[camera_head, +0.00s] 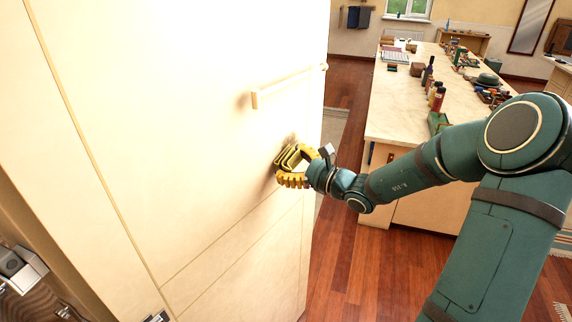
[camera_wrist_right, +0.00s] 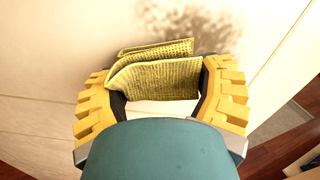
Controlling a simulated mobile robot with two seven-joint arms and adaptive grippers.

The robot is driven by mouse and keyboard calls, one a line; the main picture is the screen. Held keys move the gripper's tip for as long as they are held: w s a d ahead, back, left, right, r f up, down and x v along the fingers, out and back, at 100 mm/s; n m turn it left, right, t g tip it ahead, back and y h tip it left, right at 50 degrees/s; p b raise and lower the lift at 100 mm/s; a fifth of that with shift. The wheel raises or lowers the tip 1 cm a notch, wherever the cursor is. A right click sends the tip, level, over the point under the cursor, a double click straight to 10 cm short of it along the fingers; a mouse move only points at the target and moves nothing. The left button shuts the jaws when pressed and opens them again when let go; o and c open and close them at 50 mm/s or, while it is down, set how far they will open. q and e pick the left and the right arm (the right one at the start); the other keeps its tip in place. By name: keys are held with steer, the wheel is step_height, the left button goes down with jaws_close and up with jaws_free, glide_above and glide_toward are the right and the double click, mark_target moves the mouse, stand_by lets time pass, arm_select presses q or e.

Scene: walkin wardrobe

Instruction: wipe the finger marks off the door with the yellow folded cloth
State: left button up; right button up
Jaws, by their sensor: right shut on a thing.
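The pale cream door (camera_head: 200,130) fills the left half of the head view. A patch of dark finger marks (camera_wrist_right: 190,22) shows on the door in the right wrist view, just beyond the cloth. My right gripper (camera_head: 289,165) is shut on the yellow folded cloth (camera_wrist_right: 155,75), which sticks out from between its fingers. The cloth is close to the door below the handle; I cannot tell whether it touches. In the head view the cloth and gripper hide part of the marks. My left gripper is not in view.
A light bar handle (camera_head: 290,86) stands out from the door just above my right gripper. A long island counter (camera_head: 400,100) with bottles and several small items stands to the right. Wooden floor (camera_head: 345,260) lies clear between them.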

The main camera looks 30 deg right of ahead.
steer(key=shift+w+d+p, duration=0.4)
steer(key=shift+w+d, duration=0.25)
steer(key=shift+d, duration=0.7)
steer(key=shift+w+d+p, duration=0.4)
steer(key=shift+w+d, duration=0.25)
steer(key=shift+d, duration=0.7)
steer(key=shift+w+d+p, duration=0.4)
steer(key=shift+w+d, duration=0.25)
steer(key=shift+d, duration=0.7)
steer(key=shift+w, duration=0.1)
steer(key=shift+a, duration=0.1)
steer(key=shift+s+a+b, duration=0.25)
steer(key=shift+a, duration=0.35)
steer(key=shift+s+a+b, duration=0.25)
steer(key=shift+a+b, duration=0.05)
steer(key=shift+a, duration=0.35)
steer(key=shift+s+a+b, duration=0.25)
steer(key=shift+a, duration=0.35)
